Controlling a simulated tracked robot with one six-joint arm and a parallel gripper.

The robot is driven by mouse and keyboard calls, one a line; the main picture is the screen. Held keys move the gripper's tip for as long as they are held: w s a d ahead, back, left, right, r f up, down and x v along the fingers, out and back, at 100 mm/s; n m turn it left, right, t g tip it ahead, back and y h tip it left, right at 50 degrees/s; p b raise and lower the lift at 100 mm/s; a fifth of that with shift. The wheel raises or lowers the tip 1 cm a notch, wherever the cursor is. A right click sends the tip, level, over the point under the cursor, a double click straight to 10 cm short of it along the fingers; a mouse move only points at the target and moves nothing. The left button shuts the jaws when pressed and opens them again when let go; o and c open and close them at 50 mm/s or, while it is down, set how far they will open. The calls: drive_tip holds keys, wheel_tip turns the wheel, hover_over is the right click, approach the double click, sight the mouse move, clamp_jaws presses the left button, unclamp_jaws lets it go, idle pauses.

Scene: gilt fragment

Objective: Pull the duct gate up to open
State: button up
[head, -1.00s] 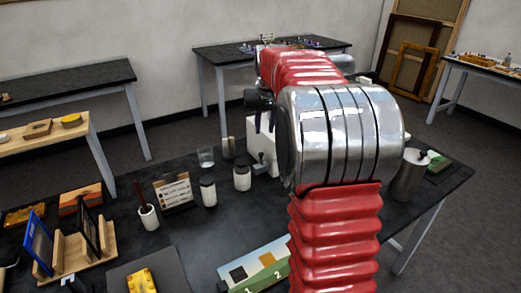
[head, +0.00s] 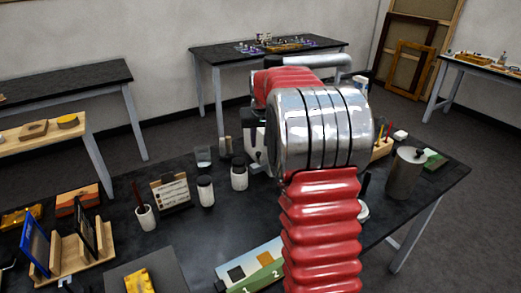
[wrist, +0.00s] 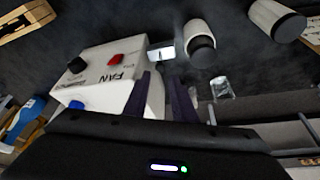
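A white box (wrist: 115,75) lettered "FAN" is in the wrist view, with a black knob (wrist: 76,65), a red button (wrist: 115,60) and a blue part (wrist: 76,104). A small pale metal piece (wrist: 161,50) shows beside it, perhaps the duct gate's tab; I cannot be sure. My gripper (wrist: 164,84) has two dark fingers apart, with nothing seen between them. The left finger overlaps the box in view; contact cannot be told. In the head view, the box (head: 256,139) is partly hidden by my arm, with a small grey tab (head: 256,168) low on its left.
Black-capped jars (head: 205,191) (head: 239,174) and a clear glass (head: 203,156) stand left of the box. A pen cup (head: 145,217) and card stand (head: 171,193) are farther left. A metal canister (head: 405,175) stands right of my arm. The black table's (head: 310,238) front middle is partly clear.

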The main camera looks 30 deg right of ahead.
sight(259, 153)
drive_tip(key=x, duration=0.6)
drive_tip(key=shift+f, duration=0.1)
drive_tip(key=shift+c, duration=0.4)
clamp_jaws()
